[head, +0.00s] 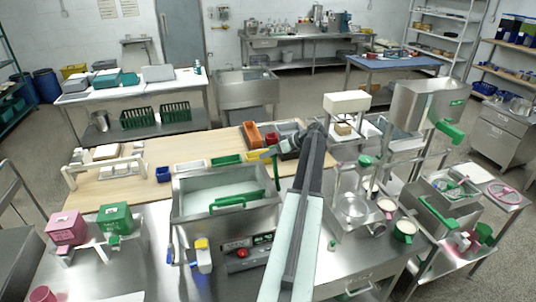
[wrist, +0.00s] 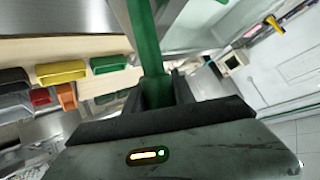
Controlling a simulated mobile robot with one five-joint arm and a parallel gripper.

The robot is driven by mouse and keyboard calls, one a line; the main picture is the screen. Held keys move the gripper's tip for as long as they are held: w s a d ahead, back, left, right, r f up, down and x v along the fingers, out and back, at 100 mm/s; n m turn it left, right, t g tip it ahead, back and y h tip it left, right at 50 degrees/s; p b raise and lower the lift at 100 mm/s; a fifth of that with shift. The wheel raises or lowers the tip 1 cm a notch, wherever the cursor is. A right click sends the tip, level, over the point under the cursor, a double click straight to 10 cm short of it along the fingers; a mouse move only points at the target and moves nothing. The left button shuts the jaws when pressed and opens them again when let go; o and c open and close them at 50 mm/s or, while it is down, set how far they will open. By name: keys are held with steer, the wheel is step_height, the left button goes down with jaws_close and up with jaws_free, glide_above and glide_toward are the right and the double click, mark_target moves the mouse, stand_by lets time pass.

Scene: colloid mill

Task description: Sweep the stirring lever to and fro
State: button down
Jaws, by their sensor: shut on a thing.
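The green stirring lever (wrist: 145,40) runs down the wrist view as a long green bar. Its lower end sits between the two dark fingers of my gripper (wrist: 158,90), which are shut on it. In the head view my gripper (head: 271,152) is at the right back corner of a steel basin, reaching left from my dark arm. A short green upright piece (head: 277,171) shows just below it, apparently part of the lever. The rest of the lever is hard to make out there.
A steel stand with a glass vessel (head: 353,207) stands close right of my arm. Green and pink boxes are at left.

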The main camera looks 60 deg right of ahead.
steer(key=shift+w+a, duration=0.15)
steer(key=c, duration=1.4)
jaws_free()
steer(key=o, duration=0.4)
steer(key=shift+w+f, duration=0.1)
steer(key=shift+w, duration=0.05)
steer(key=shift+c, duration=0.2)
steer(key=p+v, duration=0.4)
steer(key=v, duration=0.4)
steer(key=shift+d, duration=0.2)
steer(key=shift+p, duration=0.3)
